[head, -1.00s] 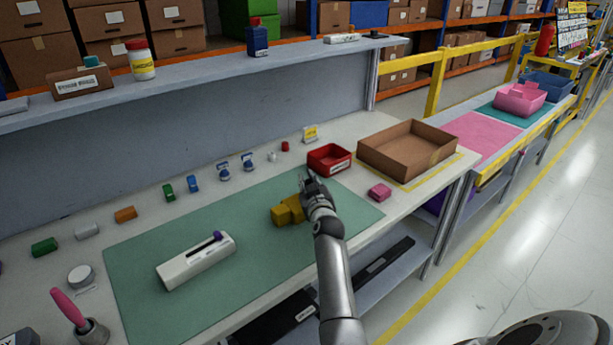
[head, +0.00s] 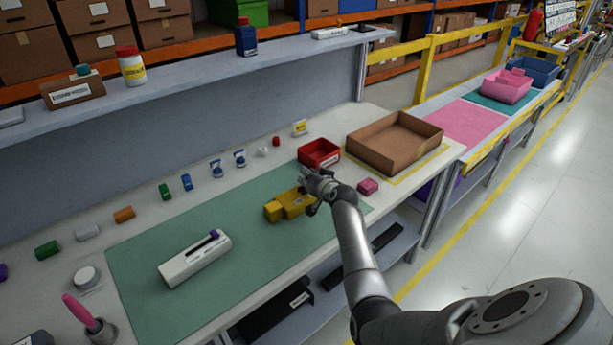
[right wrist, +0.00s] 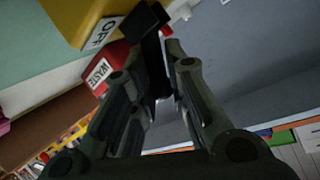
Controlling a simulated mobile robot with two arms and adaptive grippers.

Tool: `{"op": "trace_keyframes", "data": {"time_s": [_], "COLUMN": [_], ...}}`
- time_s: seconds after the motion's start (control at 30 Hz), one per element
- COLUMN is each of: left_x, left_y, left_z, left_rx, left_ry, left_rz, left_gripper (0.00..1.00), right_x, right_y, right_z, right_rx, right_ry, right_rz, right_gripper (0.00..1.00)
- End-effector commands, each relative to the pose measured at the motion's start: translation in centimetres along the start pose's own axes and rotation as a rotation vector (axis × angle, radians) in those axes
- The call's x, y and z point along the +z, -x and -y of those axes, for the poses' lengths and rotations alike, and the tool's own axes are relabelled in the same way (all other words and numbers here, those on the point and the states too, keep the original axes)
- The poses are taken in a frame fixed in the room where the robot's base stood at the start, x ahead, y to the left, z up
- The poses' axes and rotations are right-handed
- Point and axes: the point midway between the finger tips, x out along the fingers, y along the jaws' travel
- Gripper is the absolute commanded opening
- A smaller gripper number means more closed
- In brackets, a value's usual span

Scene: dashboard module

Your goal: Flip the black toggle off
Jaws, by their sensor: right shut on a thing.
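The yellow module (head: 285,206) lies on the green mat near its right part. In the right wrist view the yellow module (right wrist: 82,18) shows a white label reading OFF, and the black toggle (right wrist: 147,22) sticks out beside that label. My right gripper (head: 314,186) is at the right end of the module. In the right wrist view my right gripper (right wrist: 160,75) is shut on the black toggle, whose lower part lies between the fingers. In the head view the toggle is hidden by the gripper. My left gripper is not in view.
A red bin (head: 319,154) stands just behind the gripper; in the right wrist view it reads WASTE. A brown tray (head: 395,142) and a pink block (head: 368,186) are to the right. A white device with a purple slider (head: 195,258) lies on the mat (head: 250,240) at left.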

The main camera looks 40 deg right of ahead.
Motion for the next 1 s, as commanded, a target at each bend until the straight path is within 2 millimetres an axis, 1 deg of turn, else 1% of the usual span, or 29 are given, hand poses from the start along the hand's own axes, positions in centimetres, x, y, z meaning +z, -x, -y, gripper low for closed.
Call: {"op": "trace_keyframes", "data": {"time_s": [0.2, 0.63, 0.67, 0.8, 0.83, 1.0], "left_x": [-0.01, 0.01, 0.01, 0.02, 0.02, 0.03], "left_y": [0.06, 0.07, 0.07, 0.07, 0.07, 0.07], "left_z": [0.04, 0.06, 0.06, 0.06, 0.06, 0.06], "left_rx": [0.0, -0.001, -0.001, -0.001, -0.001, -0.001], "left_ry": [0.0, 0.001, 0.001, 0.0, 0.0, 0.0], "left_rz": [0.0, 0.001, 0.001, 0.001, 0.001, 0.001], "left_gripper": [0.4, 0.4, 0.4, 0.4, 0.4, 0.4], "right_x": [0.05, 0.07, 0.07, 0.06, 0.05, 0.04], "right_y": [-0.09, -0.11, -0.11, -0.1, -0.1, -0.1], "right_z": [-0.23, -0.25, -0.24, -0.24, -0.24, -0.23], "right_rx": [-0.009, -0.01, -0.01, -0.01, -0.01, -0.01], "right_ry": [-0.041, -0.048, -0.048, -0.047, -0.047, -0.047], "right_rz": [0.019, 0.022, 0.022, 0.021, 0.021, 0.021], "right_gripper": [0.0, 0.0, 0.17, 0.35, 0.38, 0.38]}}
